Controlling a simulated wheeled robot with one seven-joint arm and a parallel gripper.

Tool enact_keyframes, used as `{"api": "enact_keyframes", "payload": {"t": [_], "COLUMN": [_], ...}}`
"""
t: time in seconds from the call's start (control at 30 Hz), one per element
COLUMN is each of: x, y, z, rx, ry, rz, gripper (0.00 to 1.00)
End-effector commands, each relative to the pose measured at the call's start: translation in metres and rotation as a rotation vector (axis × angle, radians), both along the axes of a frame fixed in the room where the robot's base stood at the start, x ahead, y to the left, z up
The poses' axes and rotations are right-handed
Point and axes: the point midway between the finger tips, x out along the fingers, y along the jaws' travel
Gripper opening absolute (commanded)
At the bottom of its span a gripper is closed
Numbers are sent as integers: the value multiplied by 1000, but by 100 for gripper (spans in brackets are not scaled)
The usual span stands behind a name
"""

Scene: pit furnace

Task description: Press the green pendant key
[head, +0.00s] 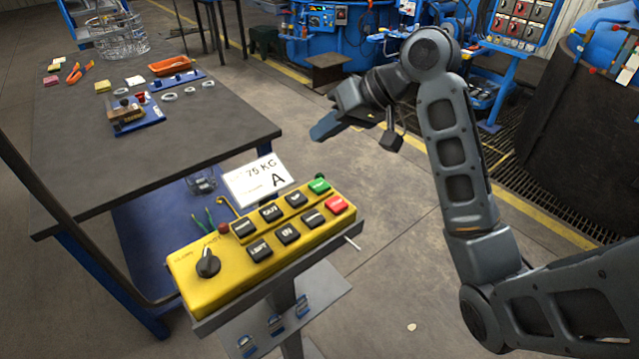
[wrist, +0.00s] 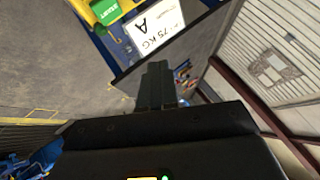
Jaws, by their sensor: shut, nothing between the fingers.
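The green pendant key (head: 318,186) is at the far right end of the yellow pendant box (head: 180,268), in the row above the red key (head: 337,205). In the wrist view, the green key (wrist: 105,10) shows near the top edge, lettered START. My gripper (head: 322,132) is shut and empty, held in the air above and beyond the pendant box, apart from the green key. In the wrist view, my shut fingers (wrist: 157,82) point up the picture, with the key up and to their left.
A white card reading 75 KG A (head: 256,180) stands behind the pendant box. Several black keys and a rotary knob (head: 208,262) share the box. A dark workbench (head: 90,150) with tools is on the left. The floor right of the box is open.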

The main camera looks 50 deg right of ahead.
Motion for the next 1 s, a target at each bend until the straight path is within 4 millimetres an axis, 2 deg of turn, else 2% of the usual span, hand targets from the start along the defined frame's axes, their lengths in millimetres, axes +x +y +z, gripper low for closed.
{"api": "enact_keyframes", "payload": {"t": [0.27,0.37,0.4,0.7,1.0], "x": [0,0,0,0,0], "y": [0,0,-1,0,0], "z": [-12,-22,-31,-71,-89], "rx": [3,3,1,2,1], "ry": [1,0,0,-1,-1], "rz": [-3,-2,-2,-1,-1], "gripper": [0,0,0,0,0]}}
